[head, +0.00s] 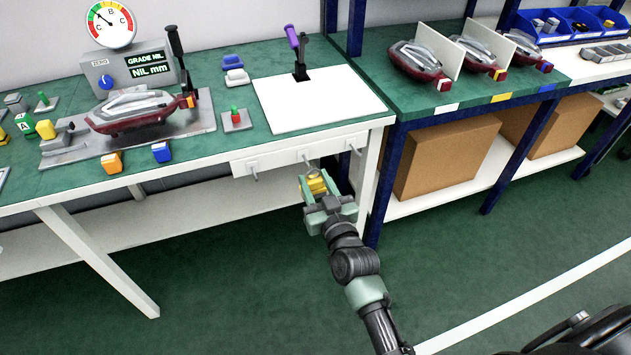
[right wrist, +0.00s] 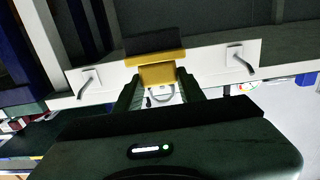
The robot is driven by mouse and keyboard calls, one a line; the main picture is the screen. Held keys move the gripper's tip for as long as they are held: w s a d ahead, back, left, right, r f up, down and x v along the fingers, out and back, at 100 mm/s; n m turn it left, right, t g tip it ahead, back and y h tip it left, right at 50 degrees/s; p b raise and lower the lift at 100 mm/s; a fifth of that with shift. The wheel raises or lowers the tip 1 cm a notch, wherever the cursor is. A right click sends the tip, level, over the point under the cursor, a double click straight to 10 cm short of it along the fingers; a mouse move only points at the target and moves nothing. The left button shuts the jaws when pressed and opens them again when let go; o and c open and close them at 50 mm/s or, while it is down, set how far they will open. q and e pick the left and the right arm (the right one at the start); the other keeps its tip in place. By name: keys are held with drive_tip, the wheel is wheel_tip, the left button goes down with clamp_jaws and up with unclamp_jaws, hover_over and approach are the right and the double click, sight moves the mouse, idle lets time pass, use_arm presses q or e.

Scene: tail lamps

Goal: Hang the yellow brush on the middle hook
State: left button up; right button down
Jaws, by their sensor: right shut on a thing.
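My right gripper (head: 315,185) is shut on the yellow brush (head: 317,183), just below the front edge of the left bench. In the right wrist view the yellow brush (right wrist: 157,74) sits between the fingers, with its dark bristles (right wrist: 155,45) beyond. A white hook rail (head: 270,161) runs along the bench front with three hooks. The middle hook (head: 306,159) is just above the brush in the head view. In the right wrist view the brush covers the rail's middle, between two outer hooks. I cannot tell whether the brush touches the middle hook. My left gripper is not in view.
The bench top holds a gauge box (head: 128,70), a tail lamp (head: 130,112) on a fixture, and a white board (head: 318,100). A blue-legged bench (head: 450,105) with cardboard boxes (head: 448,158) below stands close to the right. The floor in front is clear.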

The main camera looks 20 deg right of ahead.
drive_tip(key=shift+w, duration=0.2)
drive_tip(key=shift+w, duration=0.55)
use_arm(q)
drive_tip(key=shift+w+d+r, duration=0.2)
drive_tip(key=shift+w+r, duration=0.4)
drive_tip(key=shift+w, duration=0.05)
use_arm(e)
drive_tip(key=shift+w, duration=0.7)
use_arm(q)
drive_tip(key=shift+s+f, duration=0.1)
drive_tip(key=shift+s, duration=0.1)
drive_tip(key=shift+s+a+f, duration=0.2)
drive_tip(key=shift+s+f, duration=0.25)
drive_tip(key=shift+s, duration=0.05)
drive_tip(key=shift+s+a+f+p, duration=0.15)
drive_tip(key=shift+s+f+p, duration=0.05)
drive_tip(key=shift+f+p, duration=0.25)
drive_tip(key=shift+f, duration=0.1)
use_arm(e)
drive_tip(key=shift+w, duration=0.15)
